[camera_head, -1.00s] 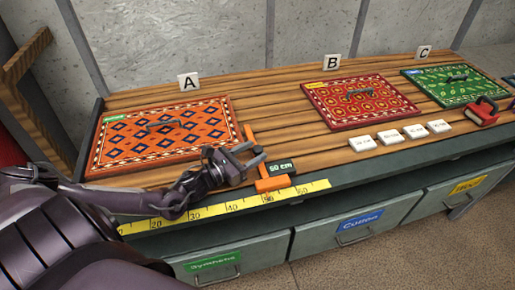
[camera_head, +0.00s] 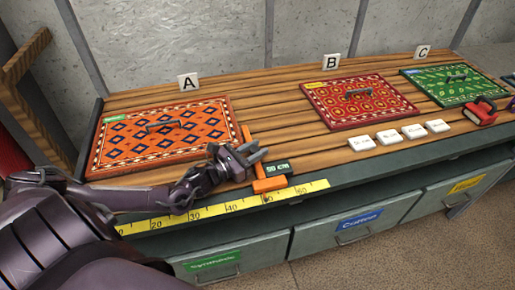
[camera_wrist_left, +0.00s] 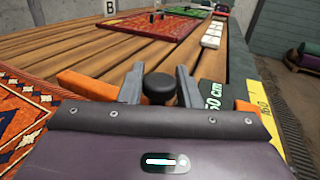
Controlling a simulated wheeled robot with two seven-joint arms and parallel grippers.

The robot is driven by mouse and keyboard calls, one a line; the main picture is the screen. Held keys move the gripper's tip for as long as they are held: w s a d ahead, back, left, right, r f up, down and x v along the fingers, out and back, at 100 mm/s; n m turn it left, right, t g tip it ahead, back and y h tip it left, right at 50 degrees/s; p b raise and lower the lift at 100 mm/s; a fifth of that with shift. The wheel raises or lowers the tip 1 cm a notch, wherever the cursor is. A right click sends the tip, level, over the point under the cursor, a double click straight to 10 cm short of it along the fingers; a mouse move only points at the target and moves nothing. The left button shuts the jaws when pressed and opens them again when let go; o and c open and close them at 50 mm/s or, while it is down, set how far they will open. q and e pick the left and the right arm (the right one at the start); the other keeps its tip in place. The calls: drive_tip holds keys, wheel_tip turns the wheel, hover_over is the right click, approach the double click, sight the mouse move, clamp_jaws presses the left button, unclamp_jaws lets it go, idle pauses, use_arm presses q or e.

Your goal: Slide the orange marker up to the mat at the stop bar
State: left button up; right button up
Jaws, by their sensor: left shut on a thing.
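The orange marker (camera_head: 269,185) sits on the yellow ruler near its 50 mark, with a thin bar running back over the slats and a dark "50 cm" label. The orange mat (camera_head: 104,162), with blue diamonds, lies to its left under sign A; a narrow strip of wood shows between mat and marker in the wrist view. My left gripper (camera_head: 259,152) is over the marker, its fingers shut on the marker's black knob (camera_wrist_left: 159,87). The marker's orange also shows in the wrist view (camera_wrist_left: 88,85). I cannot single out a stop bar. My right gripper is out of view.
A red mat (camera_head: 318,103) at B and a green mat (camera_head: 447,98) at C lie farther right. Several white tiles (camera_head: 387,137) and a red-handled tool (camera_head: 480,111) lie near the front edge. Labelled drawers (camera_head: 350,225) are below.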

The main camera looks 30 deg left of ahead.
use_arm(q)
drive_tip(key=shift+s+a, duration=0.2)
drive_tip(key=o, duration=0.8)
drive_tip(key=v, duration=0.6)
drive_tip(key=shift+s+f+b, duration=0.1)
drive_tip(key=shift+s+b, duration=0.2)
drive_tip(key=shift+b, duration=0.05)
drive_tip(key=shift+s+a, duration=0.25)
drive_tip(key=shift+s, duration=0.35)
